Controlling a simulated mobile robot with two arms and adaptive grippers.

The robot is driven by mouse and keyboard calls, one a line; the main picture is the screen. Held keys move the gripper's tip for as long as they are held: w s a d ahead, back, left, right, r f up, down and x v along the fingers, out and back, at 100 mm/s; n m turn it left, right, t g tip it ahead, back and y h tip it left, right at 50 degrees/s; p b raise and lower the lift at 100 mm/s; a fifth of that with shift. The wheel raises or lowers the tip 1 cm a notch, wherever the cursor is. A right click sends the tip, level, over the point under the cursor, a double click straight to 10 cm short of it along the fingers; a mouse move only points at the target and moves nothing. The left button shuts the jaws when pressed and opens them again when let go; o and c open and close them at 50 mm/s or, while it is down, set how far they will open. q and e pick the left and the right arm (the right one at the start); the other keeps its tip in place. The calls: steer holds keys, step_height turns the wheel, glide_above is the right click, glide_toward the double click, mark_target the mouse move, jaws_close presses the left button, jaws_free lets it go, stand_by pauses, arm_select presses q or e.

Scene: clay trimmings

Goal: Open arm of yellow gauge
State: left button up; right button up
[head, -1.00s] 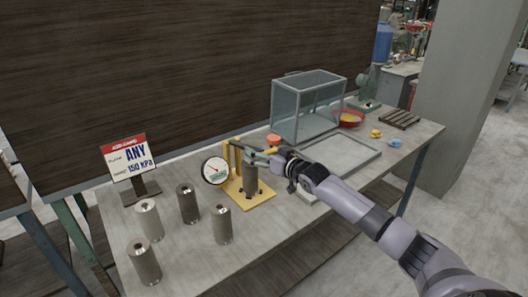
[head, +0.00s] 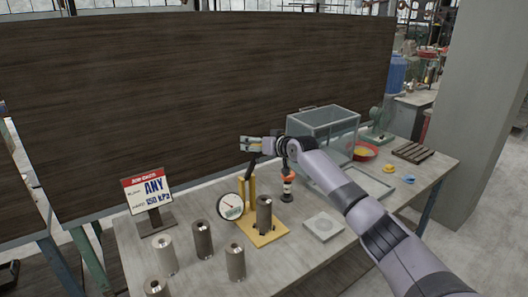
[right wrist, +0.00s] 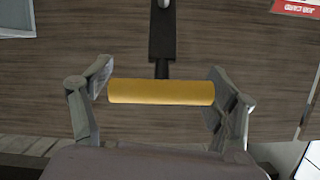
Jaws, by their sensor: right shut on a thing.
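The yellow gauge (head: 262,237) stands on the table with a yellow base, an upright post and a round white dial (head: 231,207). A dark metal cylinder (head: 264,212) stands on its base. The gauge's dark arm (head: 253,167) points steeply up from the post top. My right gripper (head: 246,144) is above the post, at the arm's upper end. In the right wrist view its fingers (right wrist: 160,93) are shut on the arm's yellow handle (right wrist: 158,91), one at each end. My left gripper is not in view.
Several metal cylinders (head: 203,240) stand left of the gauge. A sign (head: 149,190) stands behind them. Right of the gauge are an orange-topped dark tool (head: 288,187), a grey plate (head: 323,229) and a glass box (head: 323,133). A dark panel (head: 190,90) rises behind the table.

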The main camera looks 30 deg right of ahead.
steer(key=shift+w+a+r+g, duration=0.15)
steer(key=shift+w+g, duration=0.15)
steer(key=shift+w, duration=0.15)
steer(key=shift+w+r+g, duration=0.15)
steer(key=shift+w+g, duration=0.15)
steer(key=shift+w, duration=0.15)
steer(key=shift+f, duration=0.25)
steer(key=o, duration=1.2)
steer(key=shift+o, duration=1.3)
steer(key=shift+w, duration=0.15)
steer(key=shift+r, duration=0.2)
steer(key=shift+s+r, duration=0.1)
steer(key=shift+s, duration=0.2)
steer(key=v, duration=1.1)
steer(key=shift+s, duration=0.2)
